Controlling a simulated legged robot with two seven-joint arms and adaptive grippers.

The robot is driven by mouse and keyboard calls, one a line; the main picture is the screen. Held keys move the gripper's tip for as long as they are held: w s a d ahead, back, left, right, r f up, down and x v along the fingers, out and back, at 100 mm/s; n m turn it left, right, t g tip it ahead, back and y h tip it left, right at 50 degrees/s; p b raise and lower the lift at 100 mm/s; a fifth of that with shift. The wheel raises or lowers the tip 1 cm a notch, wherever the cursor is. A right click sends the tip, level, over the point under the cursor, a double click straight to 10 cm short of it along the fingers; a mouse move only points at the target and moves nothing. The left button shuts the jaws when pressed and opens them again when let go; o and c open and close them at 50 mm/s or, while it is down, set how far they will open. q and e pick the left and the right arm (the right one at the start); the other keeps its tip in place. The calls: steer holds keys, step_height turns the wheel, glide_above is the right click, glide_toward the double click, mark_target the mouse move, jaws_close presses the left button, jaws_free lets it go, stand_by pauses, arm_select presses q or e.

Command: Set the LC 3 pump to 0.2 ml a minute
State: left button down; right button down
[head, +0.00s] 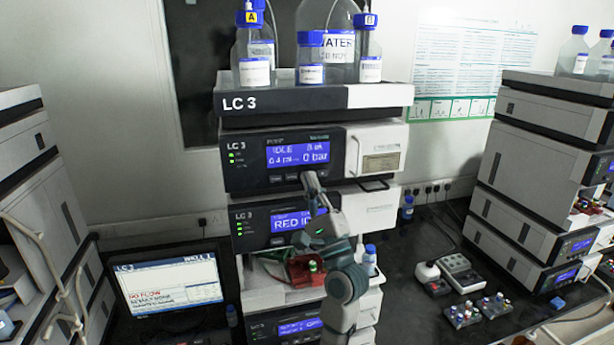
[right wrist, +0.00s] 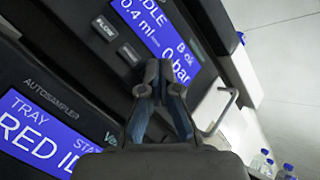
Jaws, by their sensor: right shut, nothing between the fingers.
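The LC 3 pump (head: 245,165) is the upper module of the middle stack, with a blue display (head: 298,153) reading IDLE, 0.4 ml and 0 bar. A row of small buttons lies under the display. In the right wrist view the display (right wrist: 158,32) appears tilted, with a FLOW button (right wrist: 104,27) beside it and another button (right wrist: 130,53) close to my fingertips. My right gripper (head: 311,180) is shut and empty, its tips at the pump's lower front near the buttons. It also shows in the right wrist view (right wrist: 160,78). Whether it touches a button I cannot tell. My left gripper is out of view.
Below the pump is the autosampler (head: 250,222), its display reading RED. Capped bottles (head: 311,58) stand on the stack top. A monitor (head: 168,285) is at left. Other stacks flank both sides. Vial racks (head: 463,315) and a small device (head: 460,270) sit on the right bench.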

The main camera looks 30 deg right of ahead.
steer(key=shift+w, duration=0.2)
steer(key=shift+s, duration=0.1)
stand_by(0.4)
steer(key=shift+s+a+p, duration=0.1)
steer(key=shift+s+p, duration=0.25)
steer(key=shift+s, duration=0.35)
steer(key=s, duration=0.2)
steer(key=s+a+p, duration=0.1)
steer(key=s, duration=0.1)
steer(key=shift+s+a, duration=0.15)
steer(key=shift+s, duration=0.25)
stand_by(0.5)
